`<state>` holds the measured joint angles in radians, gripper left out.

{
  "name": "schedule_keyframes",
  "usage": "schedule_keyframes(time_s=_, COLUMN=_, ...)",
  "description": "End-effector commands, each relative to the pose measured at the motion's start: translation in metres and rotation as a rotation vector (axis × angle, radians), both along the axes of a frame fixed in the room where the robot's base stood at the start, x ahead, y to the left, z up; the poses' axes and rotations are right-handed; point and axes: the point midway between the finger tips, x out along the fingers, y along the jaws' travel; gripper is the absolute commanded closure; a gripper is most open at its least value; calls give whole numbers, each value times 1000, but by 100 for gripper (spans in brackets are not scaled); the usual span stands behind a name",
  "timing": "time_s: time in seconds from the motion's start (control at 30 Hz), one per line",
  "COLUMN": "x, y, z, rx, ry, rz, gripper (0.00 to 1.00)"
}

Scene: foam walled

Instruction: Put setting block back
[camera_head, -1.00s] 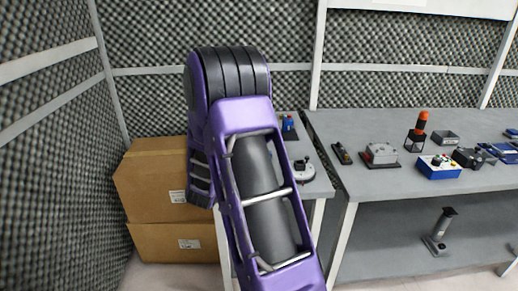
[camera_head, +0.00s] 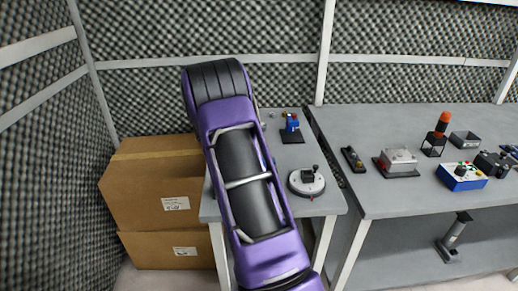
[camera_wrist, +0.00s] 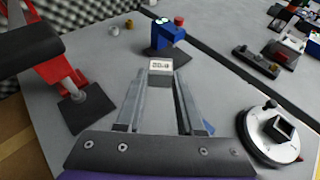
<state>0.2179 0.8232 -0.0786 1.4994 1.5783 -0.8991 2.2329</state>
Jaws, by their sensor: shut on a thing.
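The setting block (camera_wrist: 160,65), a small light grey block with a dark number on its face, is between the fingertips of my gripper (camera_wrist: 160,78) in the wrist view. My gripper is shut on it. In that view the block appears in front of the black base of a blue device (camera_wrist: 167,36) with a red knob. I cannot tell whether it touches the table. In the head view my purple arm hides the gripper and the block.
The grey bench (camera_head: 310,208) also bears a round white device (camera_head: 307,181), right of my gripper, and a red-and-black stand (camera_wrist: 80,95), to its left. A second bench (camera_head: 400,207) with several devices stands to the right. Cardboard boxes (camera_head: 150,195) stand at the left.

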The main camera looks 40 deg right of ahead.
Motion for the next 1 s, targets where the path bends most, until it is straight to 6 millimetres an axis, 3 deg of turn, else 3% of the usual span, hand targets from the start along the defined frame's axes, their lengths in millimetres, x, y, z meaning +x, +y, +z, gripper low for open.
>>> schedule_keyframes(time_s=0.3, x=0, y=0, z=-52, rx=-1, ry=3, rz=0, gripper=100)
schedule_keyframes(time_s=0.53, x=0, y=0, z=-71, rx=-1, ry=1, rz=0, gripper=100)
schedule_keyframes(time_s=0.7, x=0, y=0, z=-95, rx=-2, ry=3, rz=0, gripper=100)
schedule_keyframes(time_s=1.0, x=0, y=0, z=-99, rx=-1, ry=-1, rz=0, gripper=100)
